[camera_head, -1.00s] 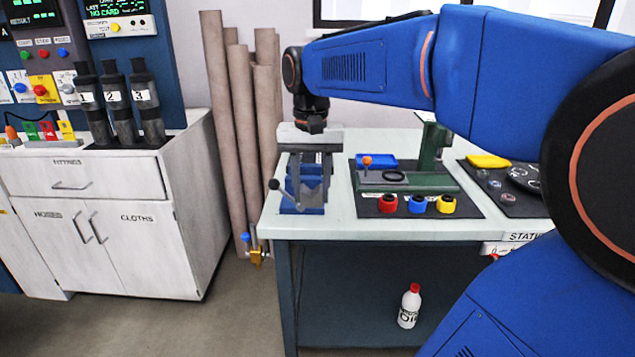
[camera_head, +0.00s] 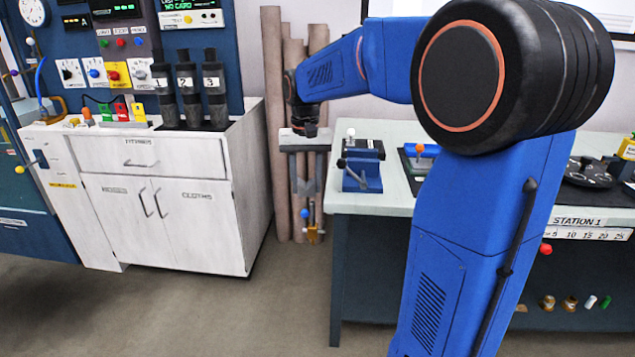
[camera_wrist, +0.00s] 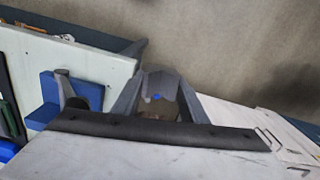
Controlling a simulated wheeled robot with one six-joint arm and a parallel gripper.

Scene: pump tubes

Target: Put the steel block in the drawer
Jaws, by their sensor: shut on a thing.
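My gripper (camera_head: 306,176) hangs fingers down in the gap between the white cabinet and the bench. It is shut on a grey steel block (camera_head: 306,187) with a V-shaped notch, held in the air in front of the brown tubes. In the wrist view two grey fingers (camera_wrist: 158,110) reach out past the dark bar, with a grey shape between them; the block's outline is hard to make out there. The drawer (camera_head: 158,163) labelled FITTINGS is at the top of the white cabinet, left of my gripper. It looks closed, its handle (camera_head: 141,163) on the front.
A blue vise (camera_head: 362,176) stands on the bench's near left corner (camera_head: 345,203), just right of my gripper. Numbered black bottles (camera_head: 188,95) stand on the cabinet. Brown tubes (camera_head: 283,215) lean behind the gap. The floor (camera_head: 220,315) before the cabinet is clear.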

